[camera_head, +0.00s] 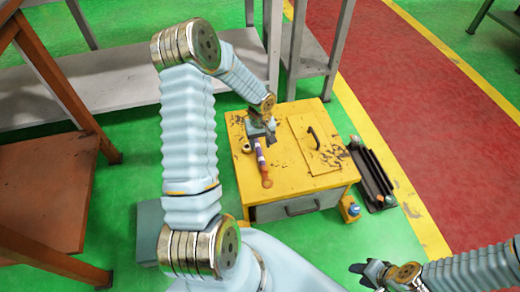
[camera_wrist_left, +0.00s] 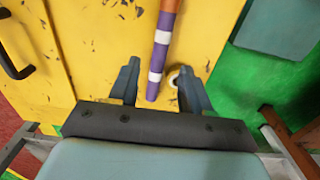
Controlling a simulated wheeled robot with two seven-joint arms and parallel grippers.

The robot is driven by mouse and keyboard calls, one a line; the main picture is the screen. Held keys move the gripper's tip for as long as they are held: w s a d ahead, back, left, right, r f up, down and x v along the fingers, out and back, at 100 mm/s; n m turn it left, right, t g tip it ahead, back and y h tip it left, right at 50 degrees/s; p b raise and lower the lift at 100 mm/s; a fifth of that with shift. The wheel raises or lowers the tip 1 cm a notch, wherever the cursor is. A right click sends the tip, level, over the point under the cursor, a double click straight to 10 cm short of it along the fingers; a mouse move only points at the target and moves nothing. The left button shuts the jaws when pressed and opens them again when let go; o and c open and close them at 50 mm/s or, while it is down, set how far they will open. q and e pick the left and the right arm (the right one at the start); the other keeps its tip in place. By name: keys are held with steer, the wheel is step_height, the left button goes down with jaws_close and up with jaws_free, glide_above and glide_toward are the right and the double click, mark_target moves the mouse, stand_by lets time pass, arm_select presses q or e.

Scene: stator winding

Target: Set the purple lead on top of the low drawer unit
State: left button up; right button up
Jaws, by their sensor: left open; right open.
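The purple lead (camera_head: 260,157), a thin rod with purple, white and orange bands, appears to lie on the worn yellow top of the low drawer unit (camera_head: 284,192). In the left wrist view, the lead (camera_wrist_left: 162,52) runs up and away, its purple end between the spread fingers. My left gripper (camera_head: 262,138) is open just above the unit's top, at the lead's purple end. The fingers (camera_wrist_left: 158,82) stand apart on either side and do not close on it. My right gripper (camera_head: 367,272) is open and empty, low over the green floor at the lower right.
A small round ring (camera_wrist_left: 174,77) lies beside the lead on the unit's top. A dark metal tray (camera_head: 371,176) and a small yellow item (camera_head: 349,209) stand on the floor right of the unit. A brown table (camera_head: 45,190) is at left, grey shelving (camera_head: 110,85) behind.

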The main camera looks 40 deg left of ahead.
mark_target(260, 154)
arm_select(q)
step_height(260, 154, up, 6)
steer(key=d+f+m+h, duration=0.1)
steer(key=d+f, duration=0.1)
steer(key=d, duration=0.2)
steer(key=s+d+f+m, duration=0.1)
steer(key=d+f, duration=0.1)
steer(key=d, duration=0.2)
steer(key=s+d+f+m+h, duration=0.1)
steer(key=d+f, duration=0.1)
steer(key=d, duration=0.2)
steer(key=shift+d+f+h, duration=0.2)
steer(key=shift+h, duration=0.1)
steer(key=shift+m+h, duration=0.5)
steer(key=shift+m, duration=0.3)
steer(key=d+f, duration=0.1)
steer(key=d, duration=0.1)
steer(key=s+d, duration=0.1)
steer(key=s+d+f, duration=0.1)
steer(key=d, duration=0.1)
steer(key=shift+s+d+f, duration=0.15)
steer(key=shift+d+f, duration=0.2)
steer(key=s+d+f+m, duration=0.4)
steer(key=s+d+f, duration=0.1)
steer(key=s+d, duration=0.4)
steer(key=shift+s+d+t+h, duration=0.3)
steer(key=shift+s+d, duration=0.1)
steer(key=shift+s, duration=0.5)
